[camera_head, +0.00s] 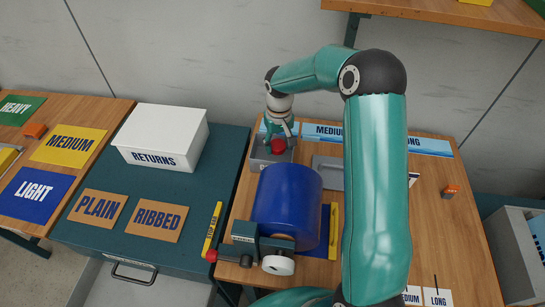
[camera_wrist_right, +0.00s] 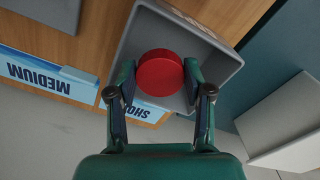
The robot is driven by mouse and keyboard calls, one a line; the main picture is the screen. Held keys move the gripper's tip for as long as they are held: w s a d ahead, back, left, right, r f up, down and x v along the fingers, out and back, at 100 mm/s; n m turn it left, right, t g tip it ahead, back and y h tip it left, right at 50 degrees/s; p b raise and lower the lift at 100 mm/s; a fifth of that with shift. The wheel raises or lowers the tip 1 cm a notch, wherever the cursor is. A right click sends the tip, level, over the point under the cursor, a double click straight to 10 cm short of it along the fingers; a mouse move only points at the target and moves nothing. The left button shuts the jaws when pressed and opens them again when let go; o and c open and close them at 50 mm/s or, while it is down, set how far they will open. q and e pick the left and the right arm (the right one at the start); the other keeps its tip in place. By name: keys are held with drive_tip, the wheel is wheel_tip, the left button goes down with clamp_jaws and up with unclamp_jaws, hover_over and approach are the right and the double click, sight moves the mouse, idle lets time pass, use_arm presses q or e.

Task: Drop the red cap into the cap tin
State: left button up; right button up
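The red cap (camera_head: 278,147) is a short round disc between the fingertips of my right gripper (camera_head: 279,138). In the right wrist view the red cap (camera_wrist_right: 160,74) has a finger pressed to each side. The gripper points down over the cap tin (camera_head: 257,162), a small grey open box at the back left of the wooden bench. In the wrist view the grey tin (camera_wrist_right: 222,66) lies behind the cap, and its visible floor is bare. How far the cap is above the tin floor is hard to tell. My left gripper is not in view.
A blue cylinder (camera_head: 288,200) stands just in front of the tin. A grey tray (camera_head: 328,172) lies to the right, partly behind my right arm. Blue label strips (camera_head: 325,131) run along the back. A white RETURNS box (camera_head: 160,137) stands on the left cabinet.

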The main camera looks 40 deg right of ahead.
drive_tip(key=o, duration=0.5)
drive_tip(key=shift+r, duration=0.1)
wheel_tip(320, 180, up, 12)
drive_tip(key=shift+f, duration=0.15)
idle(0.6)
